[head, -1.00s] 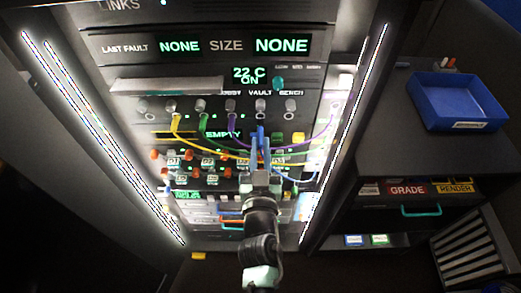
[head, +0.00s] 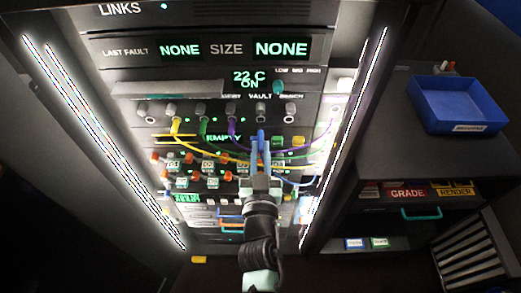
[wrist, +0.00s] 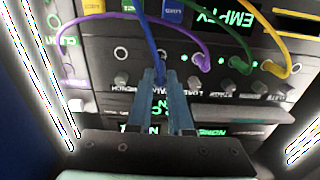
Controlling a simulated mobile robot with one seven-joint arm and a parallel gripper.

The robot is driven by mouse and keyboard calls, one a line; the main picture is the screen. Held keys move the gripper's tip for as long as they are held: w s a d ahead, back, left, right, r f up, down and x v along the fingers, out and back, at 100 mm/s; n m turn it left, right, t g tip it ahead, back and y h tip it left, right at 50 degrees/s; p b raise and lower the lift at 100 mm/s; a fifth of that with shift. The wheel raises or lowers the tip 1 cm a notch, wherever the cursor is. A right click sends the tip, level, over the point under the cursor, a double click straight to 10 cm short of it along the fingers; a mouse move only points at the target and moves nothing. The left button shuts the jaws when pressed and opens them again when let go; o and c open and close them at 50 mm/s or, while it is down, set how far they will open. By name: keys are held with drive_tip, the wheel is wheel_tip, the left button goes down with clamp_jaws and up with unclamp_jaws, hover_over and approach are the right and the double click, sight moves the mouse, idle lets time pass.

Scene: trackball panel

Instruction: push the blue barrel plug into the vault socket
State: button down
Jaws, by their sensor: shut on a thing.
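My gripper (head: 261,140) is shut on the blue barrel plug (head: 261,132), in front of the row of sockets. In the wrist view the fingertips (wrist: 161,76) close around the blue plug (wrist: 158,68), and its blue cable (wrist: 147,28) runs up between them. The plug's tip is at or close to the vault socket, below the VAULT label (head: 260,97).
Yellow (head: 175,124), green (head: 204,127) and purple (head: 231,125) plugs sit in sockets to the left, their cables curving past my gripper. An empty socket shows beside the plug in the wrist view (wrist: 120,53). A blue tray (head: 457,106) stands at right.

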sight(261, 123)
drive_tip(key=shift+w, duration=0.3)
idle(0.6)
drive_tip(key=shift+w, duration=0.35)
drive_tip(key=shift+w, duration=2.05)
drive_tip(key=c, duration=0.8)
unclamp_jaws()
drive_tip(key=shift+o, duration=0.2)
drive_tip(key=shift+s, duration=0.1)
drive_tip(key=s+b, duration=0.2)
drive_tip(key=s, duration=1.1)
drive_tip(key=shift+w, duration=0.1)
